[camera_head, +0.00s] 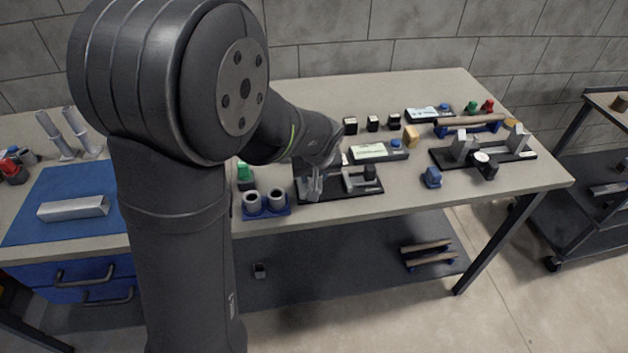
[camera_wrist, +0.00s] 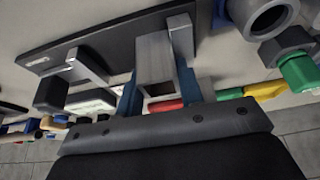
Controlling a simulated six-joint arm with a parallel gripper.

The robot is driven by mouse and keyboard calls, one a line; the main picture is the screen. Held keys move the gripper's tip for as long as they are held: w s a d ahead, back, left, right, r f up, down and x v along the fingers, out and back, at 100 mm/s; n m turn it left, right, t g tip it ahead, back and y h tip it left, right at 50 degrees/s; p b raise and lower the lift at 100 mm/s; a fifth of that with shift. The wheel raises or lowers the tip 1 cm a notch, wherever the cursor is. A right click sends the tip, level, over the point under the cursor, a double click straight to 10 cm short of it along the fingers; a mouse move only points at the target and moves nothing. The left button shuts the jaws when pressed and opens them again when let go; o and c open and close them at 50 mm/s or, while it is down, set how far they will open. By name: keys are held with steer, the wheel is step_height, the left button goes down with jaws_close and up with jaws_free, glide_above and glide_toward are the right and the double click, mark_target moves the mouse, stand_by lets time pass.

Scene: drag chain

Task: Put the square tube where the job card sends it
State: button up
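A grey square tube (camera_wrist: 155,72) with its open end towards the camera shows in the wrist view. My gripper (camera_head: 315,190) is low over the left end of a black plate fixture (camera_head: 345,191). Its blue-padded fingers lie on both sides of the tube and look closed on it. The fixture's plate (camera_wrist: 105,42) is just beyond; whether the tube touches it is unclear. A card with a green band (camera_head: 369,151) lies behind the fixture, and another card (camera_head: 424,114) lies farther back. Their print is too small to read.
A silver bar (camera_head: 74,208) lies on a blue mat (camera_head: 35,230) at left. A blue holder (camera_head: 267,210) with two grey rings and a green-topped part (camera_head: 245,175) stand left of the fixture. A second fixture (camera_head: 485,157) stands at right.

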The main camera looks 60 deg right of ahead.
jaws_close()
steer(key=shift+r, duration=0.5)
steer(key=s+a+r, duration=0.2)
steer(key=s+r, duration=0.8)
steer(key=s, duration=0.1)
steer(key=w+a, duration=0.8)
steer(key=w, duration=0.4)
steer(key=w+a+f, duration=0.1)
steer(key=w+a, duration=0.7)
steer(key=w, duration=0.4)
steer(key=w+a+f, duration=0.1)
steer(key=w+a, duration=0.8)
steer(key=w, duration=0.3)
steer(key=shift+w+f, duration=0.2)
steer(key=shift+w, duration=0.15)
